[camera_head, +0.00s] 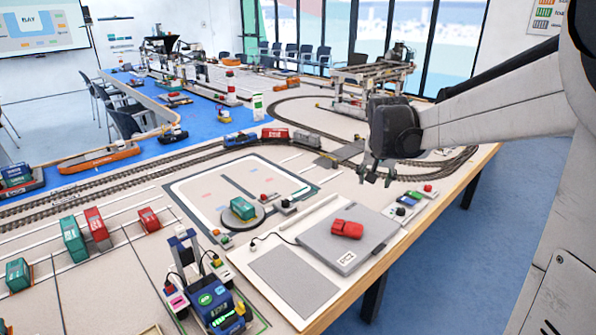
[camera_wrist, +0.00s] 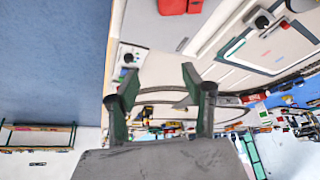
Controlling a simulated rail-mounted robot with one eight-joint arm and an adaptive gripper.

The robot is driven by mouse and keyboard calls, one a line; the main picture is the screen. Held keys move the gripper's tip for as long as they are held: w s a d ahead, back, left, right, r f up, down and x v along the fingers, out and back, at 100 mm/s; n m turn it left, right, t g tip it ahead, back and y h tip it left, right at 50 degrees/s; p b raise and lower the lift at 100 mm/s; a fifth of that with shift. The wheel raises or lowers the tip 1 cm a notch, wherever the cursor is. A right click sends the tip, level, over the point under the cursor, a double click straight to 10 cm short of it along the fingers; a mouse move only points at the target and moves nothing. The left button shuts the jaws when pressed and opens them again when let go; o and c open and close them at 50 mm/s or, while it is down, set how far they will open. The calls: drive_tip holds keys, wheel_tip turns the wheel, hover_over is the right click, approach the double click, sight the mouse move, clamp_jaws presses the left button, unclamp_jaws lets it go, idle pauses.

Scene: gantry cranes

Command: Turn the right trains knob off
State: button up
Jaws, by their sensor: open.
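A small control panel (camera_head: 412,203) sits near the table's right edge in the head view. It carries a dark knob (camera_head: 400,211) and small green and red parts. A similar small panel (camera_wrist: 128,58) shows left of the fingers in the wrist view; its details are too small to read. Another dark knob-like control (camera_head: 286,203) stands beside the turntable area. I cannot tell from the labels which knob is which. My gripper (camera_head: 377,180) is open and empty, pointing down above the table, behind the right-hand panel in the head view. Its spread fingers (camera_wrist: 158,84) also show in the wrist view.
Train tracks (camera_head: 455,163) curve behind my gripper. A toy train (camera_head: 275,134) stands further left. The table edge (camera_head: 440,225) is close, with blue floor beyond.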

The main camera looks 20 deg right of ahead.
drive_tip(key=w+d+f+m, duration=0.2)
drive_tip(key=w+d+f, duration=0.25)
drive_tip(key=d, duration=0.45)
drive_tip(key=m+g+p, duration=0.1)
approach(401, 209)
drive_tip(key=shift+g+h, duration=0.3)
drive_tip(key=b+x, duration=0.1)
drive_tip(key=x, duration=0.8)
drive_tip(key=shift+w+a+f, duration=0.15)
clamp_jaws()
